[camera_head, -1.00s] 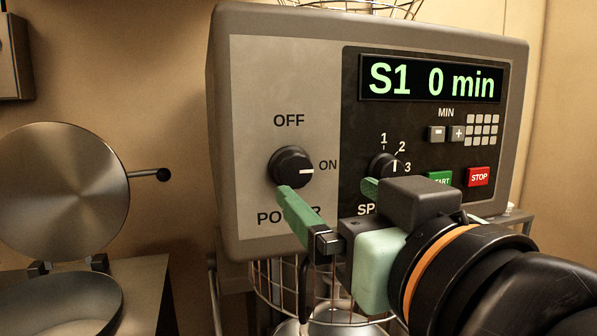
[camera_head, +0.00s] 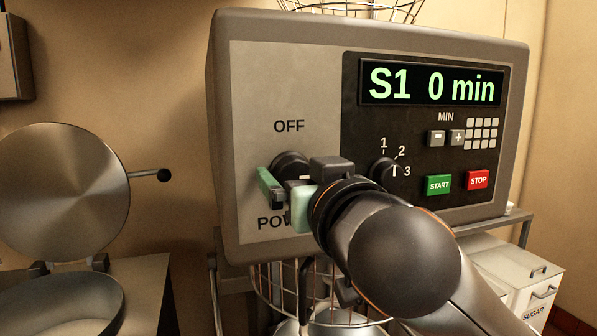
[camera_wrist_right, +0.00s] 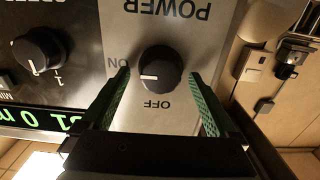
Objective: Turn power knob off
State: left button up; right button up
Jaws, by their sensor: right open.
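The black power knob (camera_head: 291,162) is on the left of the grey control panel (camera_head: 270,75), partly hidden by my right gripper (camera_head: 284,183). In the right wrist view the knob (camera_wrist_right: 160,67) shows whole, upside down. Its white mark points left, toward the ON label (camera_wrist_right: 118,63); the OFF label (camera_wrist_right: 157,104) is to one side of it. My right gripper (camera_wrist_right: 160,85) is open, with one green finger on each side of the knob. Gaps show between fingers and knob. My left gripper is not in view.
The speed knob (camera_head: 384,171) is to the right of my gripper, with the green START button (camera_head: 439,185) and red STOP button (camera_head: 478,179) beyond. The display (camera_head: 432,83) reads "S1 0 min". A round metal lid (camera_head: 62,185) stands at left.

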jog(key=shift+c, duration=0.3)
jog(key=c, duration=1.3)
jog(key=n, duration=0.4)
jog(key=shift+n, duration=0.3)
jog(key=n, duration=0.4)
jog(key=shift+s+a, duration=0.1)
jog(key=shift+a, duration=0.05)
jog(key=n, duration=0.5)
jog(key=shift+a+f+n, duration=0.1)
jog(key=shift+f+n, duration=0.05)
jog(key=shift+n, duration=2.05)
